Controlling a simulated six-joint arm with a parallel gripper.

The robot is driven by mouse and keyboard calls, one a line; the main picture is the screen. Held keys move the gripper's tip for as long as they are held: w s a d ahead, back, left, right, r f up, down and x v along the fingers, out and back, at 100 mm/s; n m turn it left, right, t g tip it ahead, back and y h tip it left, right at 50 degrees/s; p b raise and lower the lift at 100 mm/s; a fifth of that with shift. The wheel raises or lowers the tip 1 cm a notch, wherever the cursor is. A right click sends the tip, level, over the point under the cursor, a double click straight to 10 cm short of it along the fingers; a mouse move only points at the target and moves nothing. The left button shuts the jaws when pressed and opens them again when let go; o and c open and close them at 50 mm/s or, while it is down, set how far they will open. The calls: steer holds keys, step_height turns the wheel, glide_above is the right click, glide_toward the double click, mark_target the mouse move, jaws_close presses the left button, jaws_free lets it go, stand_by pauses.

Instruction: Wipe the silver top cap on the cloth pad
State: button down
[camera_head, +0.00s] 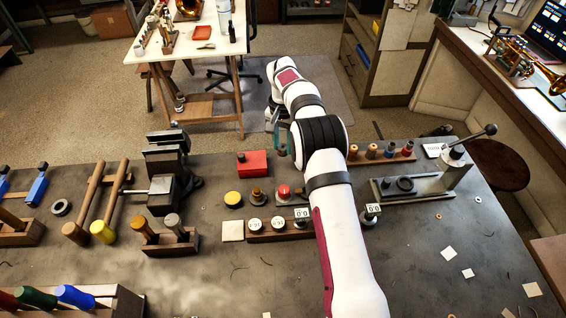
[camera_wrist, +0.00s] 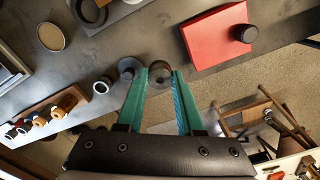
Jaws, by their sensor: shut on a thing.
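My gripper (camera_wrist: 161,76) has green fingers and is shut on a small round greyish piece (camera_wrist: 160,72), which I take to be the silver top cap. The fingertips hide part of it. In the head view my gripper (camera_head: 283,139) is mostly behind my arm, near the bench's far edge. A dark short cylinder (camera_wrist: 244,33) sits on the pad. The held piece appears apart from the pad.
A grey round piece (camera_wrist: 127,66) and a dark cup-like piece (camera_wrist: 102,85) are close to the fingertips. A yellow disc (camera_head: 234,199) lies in front of the pad. A vise (camera_head: 167,172) stands to the left. A rack with coloured-top pieces (camera_head: 381,153) is to the right.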

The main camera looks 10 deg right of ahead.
steer(key=shift+r, duration=0.9)
steer(key=shift+s+a, duration=0.15)
steer(key=shift+a, duration=0.15)
steer(key=s+a, duration=0.4)
steer(key=s, duration=0.2)
steer(key=s+a, duration=0.5)
steer(key=s, duration=0.2)
steer(key=s+a+f, duration=0.1)
steer(key=s+a, duration=0.4)
steer(key=s, duration=0.1)
steer(key=shift+s+a, duration=0.1)
steer(key=shift+s, duration=0.25)
steer(key=shift+f, duration=2.9)
